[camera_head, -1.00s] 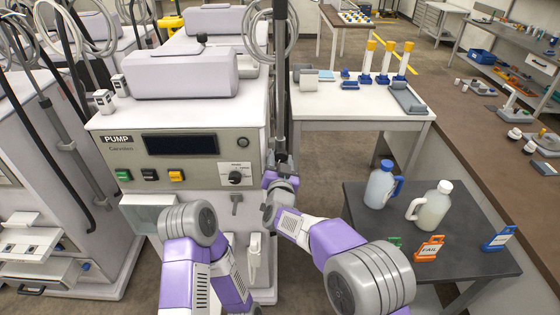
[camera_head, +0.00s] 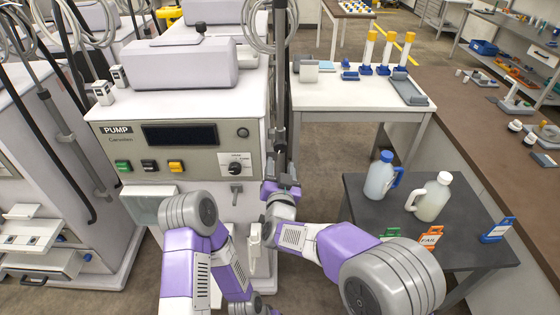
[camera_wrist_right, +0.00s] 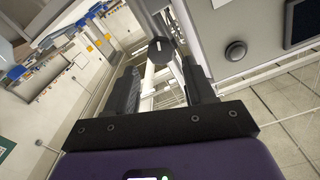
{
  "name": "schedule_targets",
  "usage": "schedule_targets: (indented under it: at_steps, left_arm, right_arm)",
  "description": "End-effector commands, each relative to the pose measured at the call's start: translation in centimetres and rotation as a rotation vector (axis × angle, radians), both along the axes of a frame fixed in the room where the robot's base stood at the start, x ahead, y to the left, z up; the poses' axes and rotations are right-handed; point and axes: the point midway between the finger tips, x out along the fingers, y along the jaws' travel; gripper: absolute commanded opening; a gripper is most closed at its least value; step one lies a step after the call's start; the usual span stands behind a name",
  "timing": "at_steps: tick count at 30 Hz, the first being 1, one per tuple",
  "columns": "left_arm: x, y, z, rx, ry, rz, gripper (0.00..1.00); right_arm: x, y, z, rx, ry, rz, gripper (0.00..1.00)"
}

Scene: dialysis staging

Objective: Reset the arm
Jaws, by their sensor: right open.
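My right gripper (camera_head: 281,187) is at the right front edge of the pump machine (camera_head: 190,195), in front of a dark upright pole (camera_head: 279,90). In the right wrist view its two black fingers (camera_wrist_right: 160,85) are spread apart with nothing held. A pale rod with a round black knob (camera_wrist_right: 160,50) shows beyond and between the fingers; I cannot tell how far off it is. My left arm (camera_head: 190,255) is folded low in front of the machine, and its gripper is not seen.
A dark side table (camera_head: 400,240) at right carries a blue-capped jug (camera_head: 381,178), a white-capped jug (camera_head: 430,198) and small coloured signs, including an orange FAIL sign (camera_head: 431,238). Behind it, a white table (camera_head: 340,100) holds yellow-topped tubes. Another machine (camera_head: 50,160) stands close at left.

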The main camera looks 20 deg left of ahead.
Motion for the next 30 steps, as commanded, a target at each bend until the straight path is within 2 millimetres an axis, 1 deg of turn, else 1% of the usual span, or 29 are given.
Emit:
schedule_targets:
  at_steps: [4, 16, 17, 19, 20, 23, 26, 27, 29, 30]
  left_arm:
    - [0.0, 0.0, 0.0, 0.0, 0.0, 0.0, 0.43]
    - [0.0, 0.0, 0.0, 0.0, 0.0, 0.0, 0.43]
    - [0.0, 0.0, 0.0, 0.0, 0.0, 0.0, 0.43]
    - [0.0, 0.0, 0.0, 0.0, 0.0, 0.0, 0.43]
    - [0.0, 0.0, 0.0, 0.0, 0.0, 0.0, 0.43]
    - [0.0, 0.0, 0.0, 0.0, 0.0, 0.0, 0.43]
    - [0.0, 0.0, 0.0, 0.0, 0.0, 0.0, 0.43]
    - [0.0, 0.0, 0.0, 0.0, 0.0, 0.0, 0.43]
    - [0.0, 0.0, 0.0, 0.0, 0.0, 0.0, 0.43]
    - [0.0, 0.0, 0.0, 0.0, 0.0, 0.0, 0.43]
  right_arm:
    - [-0.4, -0.1, 0.0, 0.0, -0.001, 0.0, 0.54]
    - [-0.4, -0.1, 0.0, 0.0, 0.0, 0.0, 0.54]
    - [-0.4, -0.2, -0.1, -0.002, 0.002, 0.0, 0.54]
    - [-0.2, -0.7, -0.9, -0.01, 0.018, -0.002, 0.54]
    - [0.0, -1.1, -1.6, -0.018, 0.033, -0.003, 0.54]
    - [0.6, -3.4, -5.6, -0.057, 0.118, -0.008, 0.54]
    - [0.7, -7.1, -11.6, -0.104, 0.259, -0.011, 0.54]
    - [0.4, -8.7, -14.3, -0.123, 0.325, -0.011, 0.54]
    - [-0.5, -11.1, -18.1, -0.144, 0.427, -0.01, 0.54]
    - [-1.3, -12.8, -20.6, -0.154, 0.497, -0.008, 0.54]
